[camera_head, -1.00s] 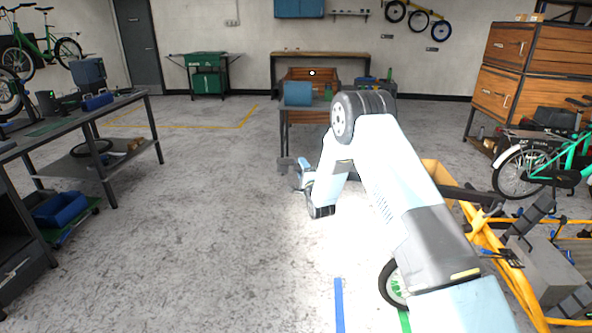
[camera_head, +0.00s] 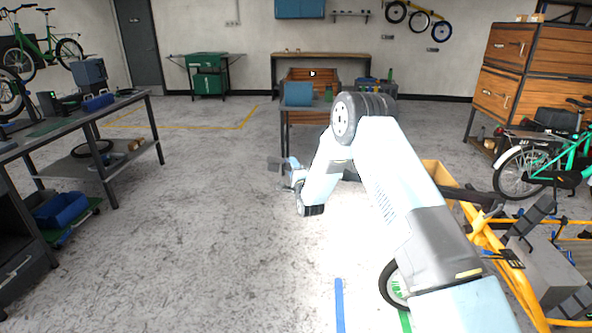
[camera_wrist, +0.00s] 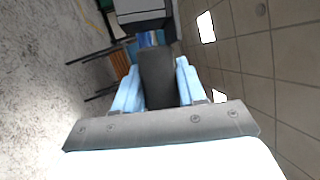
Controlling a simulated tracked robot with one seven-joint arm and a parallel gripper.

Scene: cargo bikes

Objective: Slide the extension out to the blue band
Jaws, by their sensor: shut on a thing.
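My gripper (camera_head: 284,166) is out ahead of my arm, above the floor. In the wrist view, its light-blue fingers (camera_wrist: 154,85) are closed on either side of a dark grey block (camera_wrist: 158,75), which I take to be the end of the extension. A dark end also shows just left of the gripper in the head view (camera_head: 273,163). My arm hides most of whatever lies behind it. A blue strip (camera_head: 339,305) lies on the floor, with a green strip (camera_head: 405,322) to its right. I cannot tell whether a blue band is on the extension itself.
A yellow bike frame (camera_head: 487,240) with a wheel (camera_head: 391,286) stands at right, close to my arm. A table with a blue box (camera_head: 298,93) stands beyond the gripper. A workbench (camera_head: 105,104) is at left. The floor between is clear.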

